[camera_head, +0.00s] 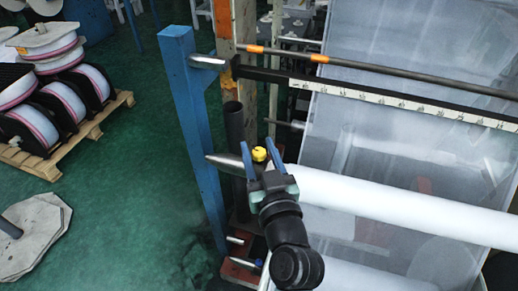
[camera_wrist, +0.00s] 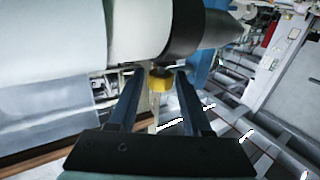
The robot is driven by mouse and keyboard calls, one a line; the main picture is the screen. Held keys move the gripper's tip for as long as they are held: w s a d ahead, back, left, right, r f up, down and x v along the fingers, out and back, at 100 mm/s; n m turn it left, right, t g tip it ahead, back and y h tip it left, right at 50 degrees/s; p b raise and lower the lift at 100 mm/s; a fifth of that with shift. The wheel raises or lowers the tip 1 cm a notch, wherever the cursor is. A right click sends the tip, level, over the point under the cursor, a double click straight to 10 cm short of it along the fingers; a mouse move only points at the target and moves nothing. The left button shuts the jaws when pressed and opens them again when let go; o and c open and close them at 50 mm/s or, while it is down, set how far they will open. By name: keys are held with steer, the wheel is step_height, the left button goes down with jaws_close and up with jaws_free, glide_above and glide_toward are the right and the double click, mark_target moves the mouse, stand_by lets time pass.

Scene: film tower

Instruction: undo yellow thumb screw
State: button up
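The yellow thumb screw (camera_head: 259,154) sits on the collar at the left end of the white film roll (camera_head: 390,203). In the wrist view the screw (camera_wrist: 160,79) is a knurled yellow knob against the dark collar (camera_wrist: 184,28). My gripper (camera_head: 260,150) is open, with one blue finger on each side of the screw. In the wrist view the gripper (camera_wrist: 157,77) shows its fingertips at about the level of the knob, with narrow gaps beside it. I cannot tell whether either finger touches the screw.
A blue post (camera_head: 193,140) stands just left of the roll's pointed shaft end (camera_head: 222,160). A ruled bar (camera_head: 375,95) and a thin dark rod (camera_head: 400,74) cross above the film. Spools on a wooden pallet (camera_head: 55,165) stand at the left. Green floor lies open between.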

jaws_close()
steer(key=y+b, duration=0.1)
steer(key=b, duration=0.1)
steer(key=shift+f+n+b, duration=0.25)
steer(key=shift+n+b, duration=0.1)
steer(key=shift+n, duration=0.05)
steer(key=n+g+y+b, duration=0.1)
steer(key=y+b, duration=0.1)
steer(key=b, duration=0.2)
steer(key=shift+d+f, duration=0.1)
steer(key=n+g+y+b, duration=0.1)
steer(key=y+b, duration=0.1)
steer(key=b, duration=0.1)
steer(key=n+g+y+b, duration=0.1)
steer(key=n+y+b, duration=0.1)
steer(key=b, duration=0.1)
steer(key=shift+r+n+g+y, duration=0.2)
steer(key=shift+n+g+y, duration=0.1)
steer(key=shift+g, duration=0.1)
steer(key=shift+n+g+y+b, duration=0.3)
steer(key=shift+b, duration=0.05)
steer(key=shift+r+y, duration=0.15)
steer(key=shift+y, duration=0.15)
steer(key=shift+o, duration=1.6)
jaws_free()
